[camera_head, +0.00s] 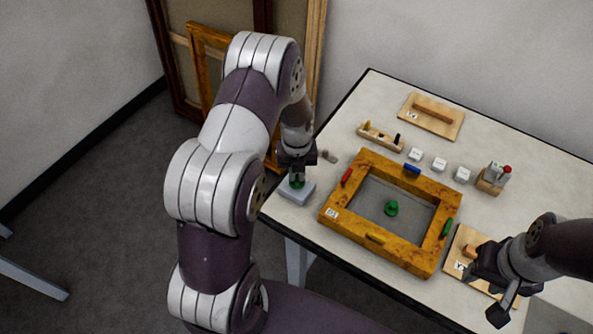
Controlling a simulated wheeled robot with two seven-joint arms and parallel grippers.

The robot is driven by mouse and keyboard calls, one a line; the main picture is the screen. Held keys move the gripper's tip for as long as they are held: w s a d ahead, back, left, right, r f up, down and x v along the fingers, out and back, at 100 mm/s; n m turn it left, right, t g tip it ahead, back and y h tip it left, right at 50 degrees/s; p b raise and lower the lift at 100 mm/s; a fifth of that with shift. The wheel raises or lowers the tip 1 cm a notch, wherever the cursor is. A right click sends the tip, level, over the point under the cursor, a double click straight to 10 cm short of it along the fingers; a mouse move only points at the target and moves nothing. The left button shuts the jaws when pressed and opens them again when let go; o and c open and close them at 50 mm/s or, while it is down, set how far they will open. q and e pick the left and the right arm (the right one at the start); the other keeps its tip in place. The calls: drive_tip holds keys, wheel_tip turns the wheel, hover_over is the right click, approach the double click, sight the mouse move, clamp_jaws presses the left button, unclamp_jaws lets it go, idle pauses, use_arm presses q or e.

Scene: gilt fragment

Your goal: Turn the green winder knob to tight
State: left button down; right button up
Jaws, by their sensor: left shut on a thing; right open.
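The green winder knob (296,184) sits on a small light grey block (299,195) at the left edge of the table. My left gripper (297,178) points down over the block and is shut on the knob, hiding most of it. The knob's turn position and any tight mark are too small or hidden to tell. My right gripper (506,300) is open and empty over the table's front right, near a wooden board.
Behind are white cubes (439,164), a wooden rack (380,138), a board with a bar (432,115) and a red-topped stand (489,186).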

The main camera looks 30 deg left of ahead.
sight(297, 175)
use_arm(q)
drive_tip(key=shift+w+r+m, duration=0.1)
drive_tip(key=shift+w+m, duration=0.05)
drive_tip(key=shift+m, duration=0.75)
drive_tip(key=c, duration=1.2)
unclamp_jaws()
drive_tip(key=shift+o, duration=0.2)
drive_tip(key=shift+r, duration=0.35)
wheel_tip(297, 175, up, 12)
drive_tip(key=b, duration=0.2)
